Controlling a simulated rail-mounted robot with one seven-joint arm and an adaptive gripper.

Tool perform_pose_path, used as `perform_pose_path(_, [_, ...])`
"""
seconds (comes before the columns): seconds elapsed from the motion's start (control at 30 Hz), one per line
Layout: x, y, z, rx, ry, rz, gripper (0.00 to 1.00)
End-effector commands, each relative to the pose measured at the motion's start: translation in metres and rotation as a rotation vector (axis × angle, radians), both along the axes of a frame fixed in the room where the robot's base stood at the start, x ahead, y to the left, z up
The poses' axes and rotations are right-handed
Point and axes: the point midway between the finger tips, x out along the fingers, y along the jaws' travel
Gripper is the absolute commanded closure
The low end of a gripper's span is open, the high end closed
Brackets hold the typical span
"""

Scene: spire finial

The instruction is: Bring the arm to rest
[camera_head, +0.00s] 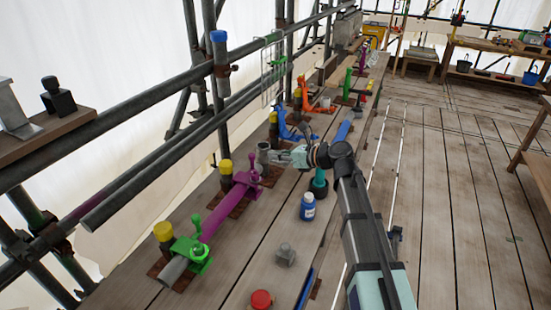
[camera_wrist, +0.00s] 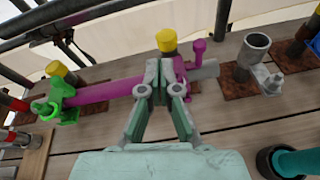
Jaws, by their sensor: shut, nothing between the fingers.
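My arm reaches out from the lower right in the head view, over the plank bench. My gripper (camera_head: 279,156) is at its end, beside a grey metal cup (camera_head: 263,154). In the wrist view my gripper's fingers (camera_wrist: 161,72) come together at the tips, shut and empty. In that view the fingertips overlap part of a magenta tube (camera_wrist: 105,90) and its fitting; whether they touch it cannot be told. The grey cup also shows in the wrist view (camera_wrist: 254,48), to the right of the fingers.
A blue-capped bottle (camera_head: 307,207), a grey block (camera_head: 285,255), a red-topped item (camera_head: 261,299) and a teal-handled tool in a black cup (camera_head: 318,184) stand near my arm. Green (camera_head: 192,253), magenta and orange fittings line the bench beside scaffold rails (camera_head: 150,97). Floor at right is open.

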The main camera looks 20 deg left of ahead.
Motion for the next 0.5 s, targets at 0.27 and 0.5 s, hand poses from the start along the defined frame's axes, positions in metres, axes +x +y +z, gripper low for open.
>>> perform_pose_path(0.27, [-0.001, -0.005, -0.008, -0.023, -0.023, 0.003, 1.0])
perform_pose_path(0.5, [-0.016, -0.06, -0.096, -0.296, -0.276, 0.088, 1.0])
